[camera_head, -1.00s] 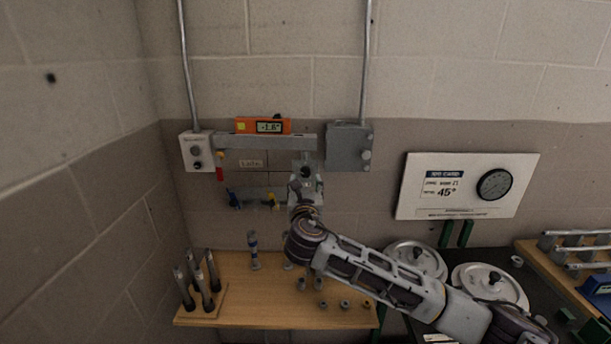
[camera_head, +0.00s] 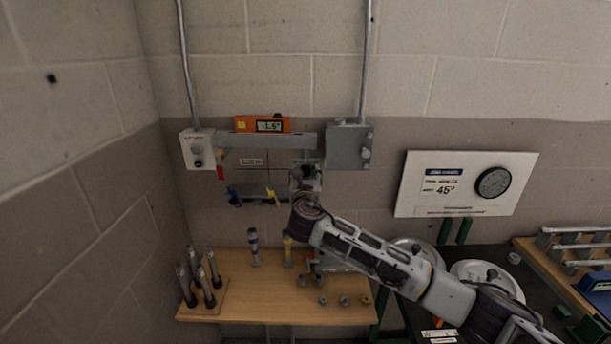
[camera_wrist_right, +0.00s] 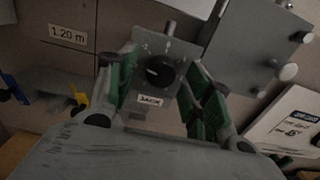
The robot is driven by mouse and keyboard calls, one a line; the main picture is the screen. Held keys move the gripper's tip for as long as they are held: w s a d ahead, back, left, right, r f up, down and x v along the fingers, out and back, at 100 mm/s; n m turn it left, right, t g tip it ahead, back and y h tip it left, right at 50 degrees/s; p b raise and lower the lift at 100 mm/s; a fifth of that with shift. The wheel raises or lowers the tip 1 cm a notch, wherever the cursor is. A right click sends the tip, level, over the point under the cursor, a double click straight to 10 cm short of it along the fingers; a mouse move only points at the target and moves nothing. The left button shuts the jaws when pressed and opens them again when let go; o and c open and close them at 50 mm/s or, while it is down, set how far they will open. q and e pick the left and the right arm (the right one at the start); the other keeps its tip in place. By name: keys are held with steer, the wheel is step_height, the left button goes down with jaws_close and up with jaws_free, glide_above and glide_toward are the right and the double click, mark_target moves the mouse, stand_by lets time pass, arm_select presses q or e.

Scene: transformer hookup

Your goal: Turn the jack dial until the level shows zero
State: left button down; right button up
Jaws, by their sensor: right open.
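The jack dial (camera_wrist_right: 159,71) is a round black knob with a white mark, on a grey plate labelled "JACK" in the right wrist view. My right gripper (camera_wrist_right: 163,95) is open, its green-padded fingers on either side of the dial, apart from it. The orange digital level (camera_head: 263,125) sits on the grey beam (camera_head: 240,140) and seems to read -1.6°. My left gripper is not in view.
A grey box (camera_head: 347,148) is right of the jack, and a white switch box (camera_head: 197,149) is at the left end of the beam. Below, a wooden shelf (camera_head: 240,306) holds upright tools and small parts. A 45° sign (camera_head: 465,184) hangs at right.

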steer(key=c, duration=1)
steer(key=shift+m, duration=0.3)
steer(key=m+b, duration=0.1)
steer(key=m, duration=0.2)
steer(key=shift+f+m+b, duration=0.15)
steer(key=shift+m+b, duration=0.25)
steer(key=m+b, duration=0.1)
steer(key=m, duration=0.2)
steer(key=shift+m, duration=0.4)
steer(key=m+b, duration=0.2)
steer(key=m, duration=0.2)
steer(key=shift+a, duration=0.1)
steer(key=shift+m+b, duration=0.6)
steer(key=shift+m, duration=1.2)
steer(key=shift+r, duration=0.2)
